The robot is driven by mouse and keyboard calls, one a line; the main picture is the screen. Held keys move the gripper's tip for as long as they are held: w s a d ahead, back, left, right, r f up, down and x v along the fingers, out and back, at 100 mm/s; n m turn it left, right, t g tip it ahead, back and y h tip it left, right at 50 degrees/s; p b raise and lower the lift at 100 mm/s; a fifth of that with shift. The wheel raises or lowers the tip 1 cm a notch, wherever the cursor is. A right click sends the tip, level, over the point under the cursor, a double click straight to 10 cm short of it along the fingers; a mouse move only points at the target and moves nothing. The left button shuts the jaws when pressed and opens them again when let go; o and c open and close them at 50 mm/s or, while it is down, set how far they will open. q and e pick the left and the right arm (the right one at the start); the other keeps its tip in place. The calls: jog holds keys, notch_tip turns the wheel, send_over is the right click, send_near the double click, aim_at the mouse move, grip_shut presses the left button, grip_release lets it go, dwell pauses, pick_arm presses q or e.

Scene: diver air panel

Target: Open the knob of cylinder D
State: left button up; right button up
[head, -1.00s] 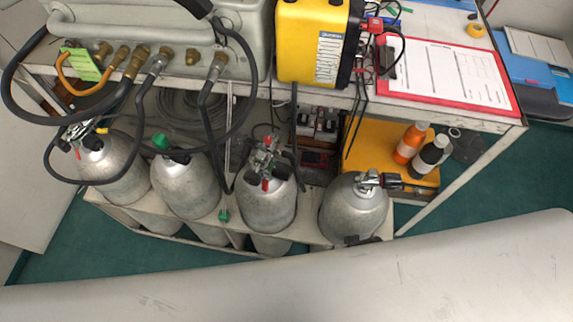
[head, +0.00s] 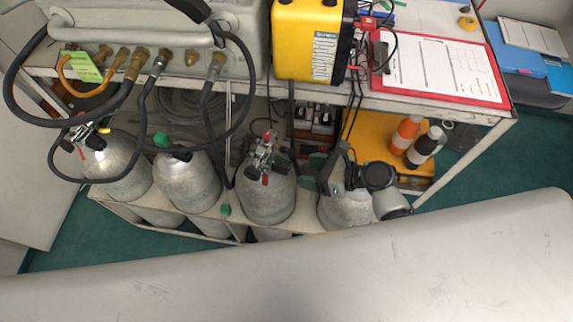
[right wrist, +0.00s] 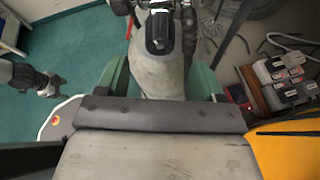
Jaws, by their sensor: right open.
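Several grey cylinders stand in a row on the lower shelf; I cannot read their letters. The rightmost cylinder (head: 343,211) has its valve and knob covered by my right gripper (head: 337,172). The right gripper is open over that cylinder's top, with its wrist just to the right. In the right wrist view, green finger parts show on both sides of a grey cylinder (right wrist: 160,82) with a black knob (right wrist: 159,33) on top; I cannot tell which cylinder this is. A dark claw-like part, perhaps my left gripper, shows at that view's left edge, its state unclear.
Another cylinder (head: 267,200) with a red-tipped valve stands close to the left. A yellow case (head: 360,130) with two bottles is behind and right. Black hoses hang at the left. The tabletop above carries a yellow unit (head: 310,40) and a red clipboard (head: 484,95).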

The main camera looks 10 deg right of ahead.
aim_at(290, 168)
jog(key=x, duration=0.7)
jog(key=shift+a+b, duration=0.1)
jog(key=shift+b, duration=0.2)
jog(key=shift+c, duration=0.2)
jog(key=c, duration=0.9)
